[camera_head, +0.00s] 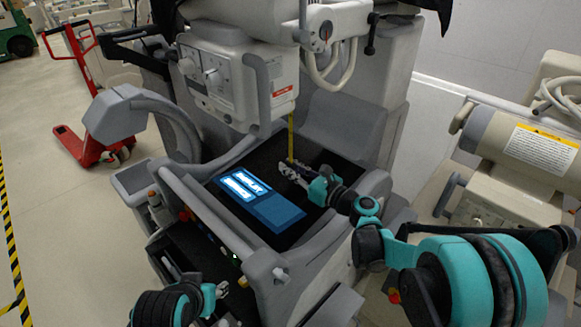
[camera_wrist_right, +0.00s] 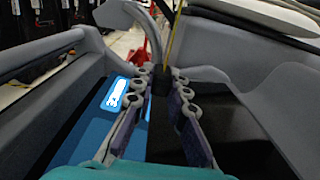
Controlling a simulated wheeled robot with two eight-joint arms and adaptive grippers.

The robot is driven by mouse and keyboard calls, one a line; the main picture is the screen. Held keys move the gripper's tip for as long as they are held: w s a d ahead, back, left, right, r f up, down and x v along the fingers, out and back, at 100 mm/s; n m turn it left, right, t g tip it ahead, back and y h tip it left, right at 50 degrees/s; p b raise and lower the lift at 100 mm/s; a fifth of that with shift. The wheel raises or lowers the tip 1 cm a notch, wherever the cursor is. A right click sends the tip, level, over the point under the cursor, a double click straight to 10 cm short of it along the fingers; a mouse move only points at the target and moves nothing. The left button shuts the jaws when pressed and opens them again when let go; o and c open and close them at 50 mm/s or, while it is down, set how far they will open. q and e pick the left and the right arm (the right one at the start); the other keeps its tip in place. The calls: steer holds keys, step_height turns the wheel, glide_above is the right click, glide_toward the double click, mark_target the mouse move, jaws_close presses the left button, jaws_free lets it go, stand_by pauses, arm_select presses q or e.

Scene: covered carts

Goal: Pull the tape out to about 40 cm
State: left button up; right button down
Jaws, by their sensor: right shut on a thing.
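The yellow tape (camera_head: 291,135) hangs straight down from the underside of the grey machine head (camera_head: 225,85) to my right gripper (camera_head: 290,169). The right gripper is shut on the tape's lower end, just above the dark tray of the cart. In the right wrist view the tape (camera_wrist_right: 174,38) rises from a dark end piece between the fingertips (camera_wrist_right: 162,82); its upper part is out of frame. My left gripper (camera_head: 222,289) is low at the left of the cart, away from the tape. Its finger opening is too small to make out.
A lit blue screen (camera_head: 262,200) lies in the cart top left of the right gripper. A grey handle bar (camera_head: 205,210) runs along the cart's left side. A red pallet jack (camera_head: 85,148) stands at the far left. Another machine (camera_head: 520,140) stands at right.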

steer(key=c, duration=1.5)
jaws_free()
steer(key=v, duration=1.2)
steer(key=shift+r, duration=0.1)
